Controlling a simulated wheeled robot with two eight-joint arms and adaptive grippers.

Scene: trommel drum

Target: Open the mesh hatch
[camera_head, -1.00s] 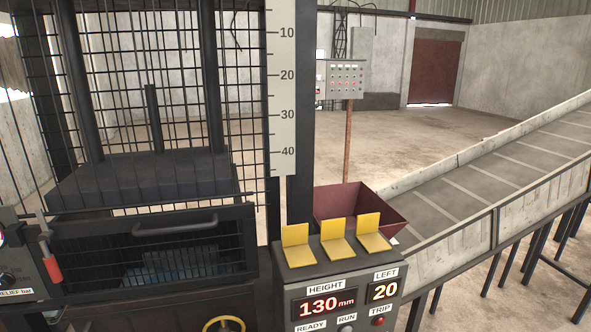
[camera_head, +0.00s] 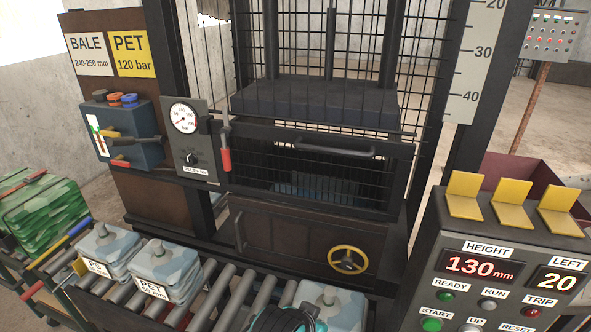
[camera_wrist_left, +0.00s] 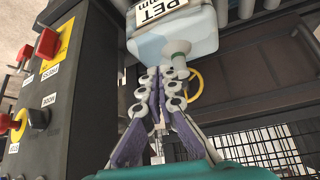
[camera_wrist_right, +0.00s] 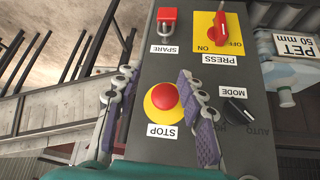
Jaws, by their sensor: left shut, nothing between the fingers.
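The mesh hatch (camera_head: 400,165) is a dark framed panel with wire mesh on the front of the press. It looks closed. A grey bar handle (camera_head: 333,149) runs across its upper part. Dark mesh also shows at the lower right of the left wrist view. My left gripper (camera_wrist_left: 163,80) is shut and empty, its fingertips just below a pale blue PET block in that picture. My right gripper (camera_wrist_right: 157,78) is open and empty, its fingers on either side of the red STOP button (camera_wrist_right: 164,96) in the picture. Neither gripper touches the handle.
Below the hatch is a brown panel with a yellow handwheel (camera_head: 348,260). A red-handled lever (camera_head: 225,155) hangs left of the hatch. PET blocks (camera_head: 168,264) sit on the roller conveyor (camera_head: 232,290) in front. The control console (camera_head: 490,230) stands at right.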

